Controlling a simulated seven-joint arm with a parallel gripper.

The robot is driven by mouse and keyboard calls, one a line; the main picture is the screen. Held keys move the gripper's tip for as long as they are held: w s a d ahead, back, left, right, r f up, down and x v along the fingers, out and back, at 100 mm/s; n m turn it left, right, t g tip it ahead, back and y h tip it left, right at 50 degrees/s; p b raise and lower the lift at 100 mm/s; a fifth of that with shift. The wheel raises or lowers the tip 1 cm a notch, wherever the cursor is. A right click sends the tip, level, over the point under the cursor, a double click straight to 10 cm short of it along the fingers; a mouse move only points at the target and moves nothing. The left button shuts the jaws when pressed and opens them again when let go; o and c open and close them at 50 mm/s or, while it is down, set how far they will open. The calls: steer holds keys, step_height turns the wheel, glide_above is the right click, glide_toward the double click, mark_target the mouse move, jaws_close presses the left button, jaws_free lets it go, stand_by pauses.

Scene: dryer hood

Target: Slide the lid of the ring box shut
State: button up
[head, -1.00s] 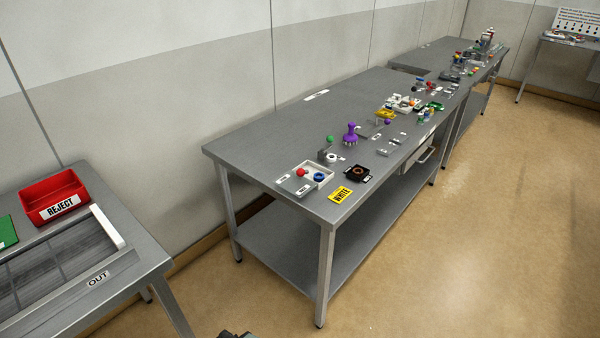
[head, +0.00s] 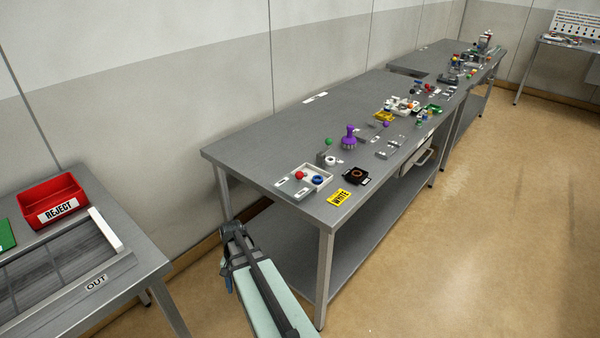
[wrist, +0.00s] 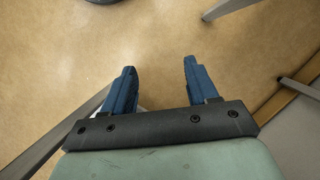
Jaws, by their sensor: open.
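I take this for the ring box. Its left part has small white labels, but the lid's edge is too small to make out. My gripper (head: 232,229) is left of and lower than the box, beside the table's near end and apart from it. In the wrist view its two blue fingers (wrist: 160,68) are spread and empty above the floor.
A red REJECT bin (head: 50,196) stands on the left table.

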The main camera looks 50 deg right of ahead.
steer(key=w+d+r+m+t, duration=0.1)
steer(key=w+d+r+m, duration=0.15)
steer(key=d+r, duration=0.5)
steer(key=m+t+h, duration=0.2)
steer(key=m+t, duration=0.2)
glide_toward(300, 172)
steer(key=f, duration=0.3)
steer(key=w+f, duration=0.1)
steer(key=f, duration=0.2)
steer(key=w+f, duration=0.1)
steer(key=f, duration=0.2)
steer(key=shift+a+f, duration=0.15)
steer(key=shift+f, duration=0.05)
jaws_close()
